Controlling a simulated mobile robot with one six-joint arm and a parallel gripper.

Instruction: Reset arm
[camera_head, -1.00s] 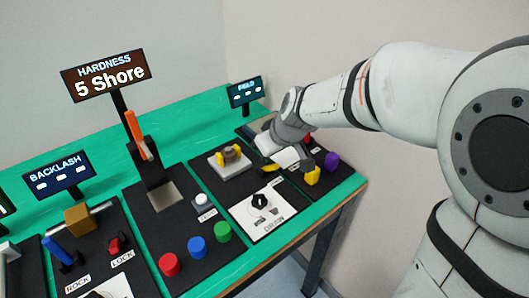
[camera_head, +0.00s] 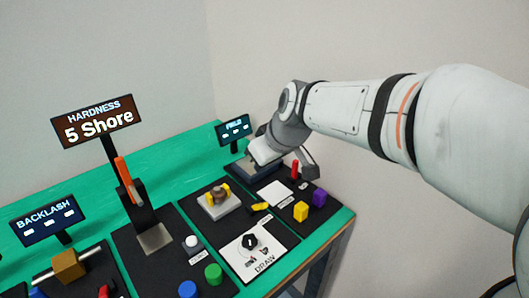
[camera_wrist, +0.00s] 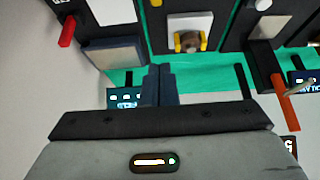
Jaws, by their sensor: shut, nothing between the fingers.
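My gripper (camera_wrist: 160,70) shows in the wrist view with its two dark fingers together and nothing between them. It is above the far end of the green table (camera_head: 150,180), near the FIELD display (camera_head: 234,130). In the head view my arm comes in from the right, and the fingertips are hard to make out there. The display also shows in the wrist view (camera_wrist: 124,98), just left of the fingers.
A brown-and-yellow part on a grey block (camera_head: 219,204) stands to the left. The HARDNESS sign (camera_head: 95,121) stands tall farther left.

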